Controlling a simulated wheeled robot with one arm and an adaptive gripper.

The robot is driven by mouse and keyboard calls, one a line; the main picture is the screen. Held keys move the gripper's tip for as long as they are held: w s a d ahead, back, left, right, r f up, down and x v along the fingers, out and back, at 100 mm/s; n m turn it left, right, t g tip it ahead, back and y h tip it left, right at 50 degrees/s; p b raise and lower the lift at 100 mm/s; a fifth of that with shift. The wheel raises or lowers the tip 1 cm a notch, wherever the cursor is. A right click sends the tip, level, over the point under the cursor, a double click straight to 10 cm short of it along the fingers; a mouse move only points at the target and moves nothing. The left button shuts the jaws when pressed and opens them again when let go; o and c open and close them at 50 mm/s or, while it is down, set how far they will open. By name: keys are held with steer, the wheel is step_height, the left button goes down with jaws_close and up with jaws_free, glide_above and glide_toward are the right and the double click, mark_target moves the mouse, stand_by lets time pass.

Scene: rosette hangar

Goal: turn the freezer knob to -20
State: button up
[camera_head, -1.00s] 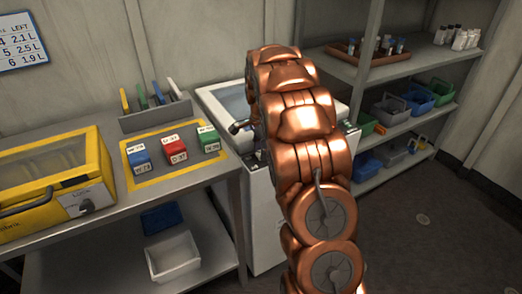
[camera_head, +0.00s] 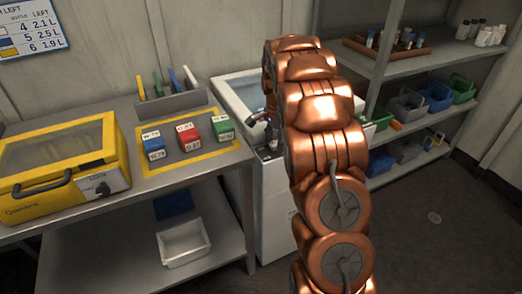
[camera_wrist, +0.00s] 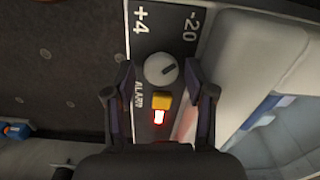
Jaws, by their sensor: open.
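The round grey freezer knob (camera_wrist: 161,69) shows in the wrist view on a dark panel, with "+4" (camera_wrist: 141,20) at its upper left and "-20" (camera_wrist: 189,27) at its upper right. The dark mark on the knob's face lies toward its right side. My gripper (camera_wrist: 157,78) is open, one finger on each side of the knob; I cannot tell whether either touches it. In the head view the white freezer (camera_head: 275,215) stands behind my copper arm, which hides the knob and most of the gripper.
A yellow button (camera_wrist: 162,100) and a lit red lamp (camera_wrist: 158,117) sit below the knob, beside "ALARM". A workbench (camera_head: 215,172) with a yellow case (camera_head: 60,165) and small labelled boxes is left of the freezer. A shelf rack (camera_head: 425,65) stands right.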

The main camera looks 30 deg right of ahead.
mark_target(274, 143)
steer(key=n+p, duration=0.1)
steer(key=n, duration=0.3)
steer(key=shift+w+a+r, duration=0.1)
steer(key=n+p, duration=0.2)
steer(key=n, duration=0.2)
steer(key=n+p, duration=0.3)
steer(key=n, duration=0.1)
steer(key=n+p, duration=0.4)
steer(key=shift+r, duration=0.1)
steer(key=shift+r+b, duration=0.15)
steer(key=shift+b, duration=0.25)
step_height(274, 143, up, 7)
steer(key=shift+f+b, duration=0.2)
steer(key=shift+b, duration=0.7)
steer(key=s+a+r, duration=0.5)
steer(key=s+a, duration=0.4)
steer(key=s, duration=0.1)
steer(key=s+a+r+g, duration=0.1)
steer(key=s+a+r, duration=0.4)
steer(key=s+a, duration=0.4)
steer(key=shift+s+n+p, duration=0.35)
steer(key=shift+s+n, duration=0.05)
steer(key=shift+s, duration=0.25)
steer(key=shift+r, duration=0.1)
